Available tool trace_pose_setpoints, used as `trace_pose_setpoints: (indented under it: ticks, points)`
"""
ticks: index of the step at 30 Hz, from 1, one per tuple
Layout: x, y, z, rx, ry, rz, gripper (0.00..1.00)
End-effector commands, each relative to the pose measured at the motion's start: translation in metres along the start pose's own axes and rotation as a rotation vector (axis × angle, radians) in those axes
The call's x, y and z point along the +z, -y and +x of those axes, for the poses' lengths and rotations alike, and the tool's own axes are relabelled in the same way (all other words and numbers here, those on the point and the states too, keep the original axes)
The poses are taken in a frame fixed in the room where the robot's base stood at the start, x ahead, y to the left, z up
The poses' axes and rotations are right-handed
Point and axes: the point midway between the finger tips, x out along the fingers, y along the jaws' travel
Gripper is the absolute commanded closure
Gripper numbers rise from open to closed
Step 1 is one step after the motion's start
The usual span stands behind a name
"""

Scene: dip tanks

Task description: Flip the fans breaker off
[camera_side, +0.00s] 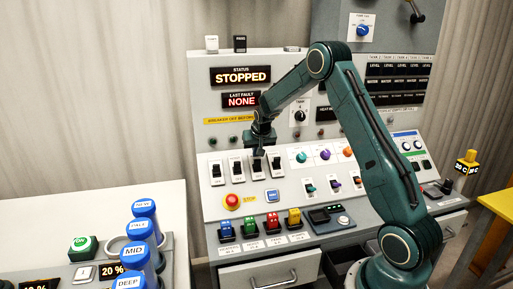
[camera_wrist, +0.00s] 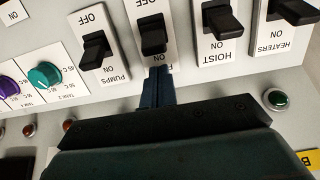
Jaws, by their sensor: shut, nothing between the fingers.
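The fans breaker (camera_wrist: 152,38) is a black lever on a white plate, upside down in the wrist view, between the pumps and hoist breakers. Its lever leans toward the ON mark, like its neighbours. In the side view the fans breaker (camera_side: 257,167) is third from the left in the row. My gripper (camera_wrist: 160,72) is shut and empty, its fingertips at the ON-side edge of the fans plate, covering most of its name label. In the side view my gripper (camera_side: 258,152) points down just above that breaker. Whether the fingertips touch the plate is unclear.
The pumps breaker (camera_wrist: 96,48) and hoist breaker (camera_wrist: 222,22) stand close on either side. The heaters breaker (camera_wrist: 295,12) is farther right. A green lamp (camera_wrist: 278,99) and teal knob (camera_wrist: 45,75) are nearby. The status display (camera_side: 240,76) reads STOPPED.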

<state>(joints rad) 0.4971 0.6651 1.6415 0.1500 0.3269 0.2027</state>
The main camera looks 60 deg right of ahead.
Motion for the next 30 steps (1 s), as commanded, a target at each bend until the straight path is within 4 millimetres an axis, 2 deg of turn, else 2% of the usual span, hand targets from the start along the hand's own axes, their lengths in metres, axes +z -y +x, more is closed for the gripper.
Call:
trace_pose_setpoints:
  ticks: [7,30]
  points:
    - [0.0109,0.0001,-0.0041,0.000,0.000,-0.001,1.00]
    - [0.0130,-0.0001,-0.0050,0.000,0.000,0.000,1.00]
